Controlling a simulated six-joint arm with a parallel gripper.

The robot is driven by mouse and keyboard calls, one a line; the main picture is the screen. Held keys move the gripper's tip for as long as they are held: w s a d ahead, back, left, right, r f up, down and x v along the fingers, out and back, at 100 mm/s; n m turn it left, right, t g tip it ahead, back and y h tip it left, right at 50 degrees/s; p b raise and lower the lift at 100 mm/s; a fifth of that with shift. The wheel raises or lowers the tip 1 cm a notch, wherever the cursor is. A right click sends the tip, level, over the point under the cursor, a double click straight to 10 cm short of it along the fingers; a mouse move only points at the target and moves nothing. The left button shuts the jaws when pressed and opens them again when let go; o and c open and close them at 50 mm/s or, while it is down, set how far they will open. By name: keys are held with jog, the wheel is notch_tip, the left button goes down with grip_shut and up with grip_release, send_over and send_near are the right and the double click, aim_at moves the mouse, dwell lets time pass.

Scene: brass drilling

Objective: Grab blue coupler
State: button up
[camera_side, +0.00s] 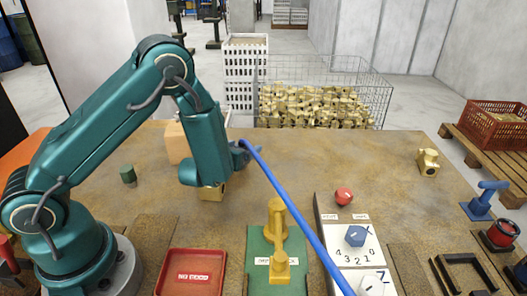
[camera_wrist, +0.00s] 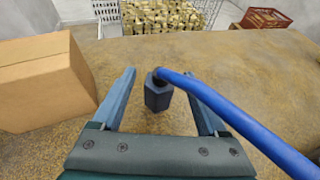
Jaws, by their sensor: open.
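The blue coupler (camera_wrist: 157,94) is a dark blue hexagonal piece on the end of a thick blue hose (camera_wrist: 240,118). In the wrist view it sits between the two fingers of my gripper (camera_wrist: 160,76), with a gap on each side. My gripper is open and holds nothing. In the side view my gripper (camera_side: 241,156) is low over the brown table at the hose's far end, and the hose (camera_side: 290,205) runs from there toward the front right. The coupler is mostly hidden by my gripper in that view.
A cardboard box (camera_wrist: 38,82) stands close to the left of my gripper. A red tray (camera_side: 190,272), green fixture (camera_side: 262,244) and dial panel (camera_side: 372,244) line the front. The table's right middle is mostly clear.

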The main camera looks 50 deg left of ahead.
grip_shut()
dwell(0.3)
